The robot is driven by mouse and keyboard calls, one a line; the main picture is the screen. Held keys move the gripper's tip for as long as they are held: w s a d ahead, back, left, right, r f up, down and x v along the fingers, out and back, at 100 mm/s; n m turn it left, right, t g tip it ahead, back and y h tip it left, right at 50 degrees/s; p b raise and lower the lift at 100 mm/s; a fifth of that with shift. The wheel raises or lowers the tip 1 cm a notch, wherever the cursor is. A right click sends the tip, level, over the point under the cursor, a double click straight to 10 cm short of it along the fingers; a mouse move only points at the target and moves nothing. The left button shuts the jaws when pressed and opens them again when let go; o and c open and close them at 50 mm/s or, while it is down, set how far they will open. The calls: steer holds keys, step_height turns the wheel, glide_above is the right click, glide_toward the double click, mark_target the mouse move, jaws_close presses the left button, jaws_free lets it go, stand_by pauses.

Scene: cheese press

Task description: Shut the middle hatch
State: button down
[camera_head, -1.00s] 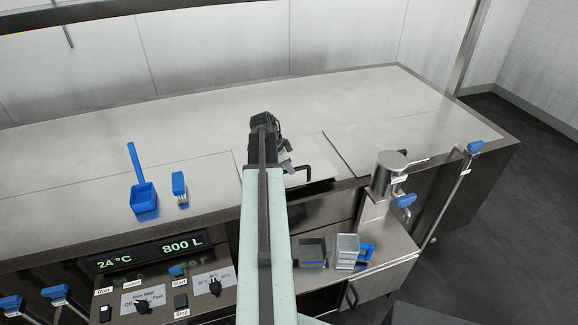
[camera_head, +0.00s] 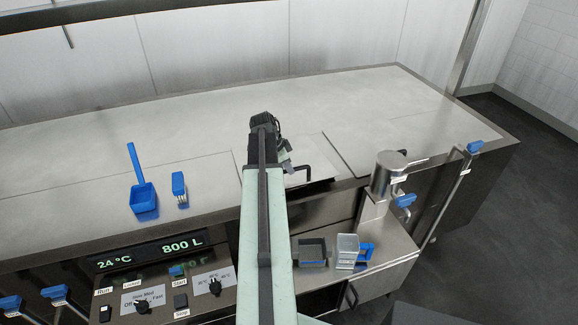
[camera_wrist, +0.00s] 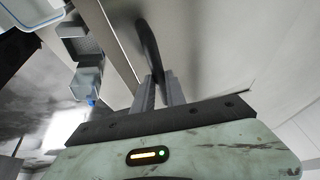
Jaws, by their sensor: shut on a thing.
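The middle hatch (camera_head: 318,150) is a pale metal panel in the worktop, partly hidden behind my arm. It looks flat or nearly flat; I cannot tell whether it is fully down. A dark line runs along its right side. Its black bar handle (camera_head: 307,168) is at the front edge, and shows as a dark curved bar in the wrist view (camera_wrist: 150,45). My gripper (camera_head: 289,167) is at the left part of this handle. In the wrist view the two grey fingers (camera_wrist: 160,88) are shut on the handle's end.
A blue scoop (camera_head: 144,198) and a blue brush (camera_head: 180,188) lie on the worktop to the left. A steel column with a blue lever (camera_head: 405,200) stands to the right. A dark tray (camera_head: 312,252) and a grey block (camera_head: 347,250) sit on the lower shelf. The worktop behind is clear.

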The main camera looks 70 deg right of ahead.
mark_target(291, 180)
steer(key=f+b, duration=0.4)
steer(key=shift+s+a+f, duration=0.1)
steer(key=shift+s+a, duration=0.15)
steer(key=shift+a, duration=0.2)
steer(key=c, duration=1.4)
jaws_free()
steer(key=shift+s, duration=0.1)
steer(key=shift+o, duration=0.2)
steer(key=shift+r+p, duration=0.6)
steer(key=shift+r, duration=0.05)
steer(key=p+v, duration=0.6)
steer(key=v, duration=0.1)
steer(key=shift+a+f, duration=0.1)
steer(key=shift+f, duration=0.1)
